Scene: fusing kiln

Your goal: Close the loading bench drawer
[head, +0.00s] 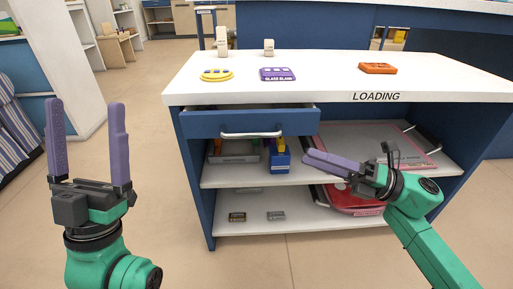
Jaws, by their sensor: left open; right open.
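The loading bench (340,83) has a white top marked LOADING and blue sides. Its blue drawer (206,124) is under the left part of the top, with a silver bar handle (251,135) on the front. The drawer front stands out from the bench, with a dark gap above it, so it is partly open. My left gripper (88,122) is upright and open, empty, left of the bench and apart from the drawer. My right gripper (332,163) is open, empty and points left, in front of the shelves, below and right of the drawer.
On the top lie a yellow piece (216,75), a purple block (277,74) and an orange block (377,68). The shelves below hold trays, a blue bin (280,160) and small bars. A striped cloth item (18,130) is at far left. Floor left of the bench is clear.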

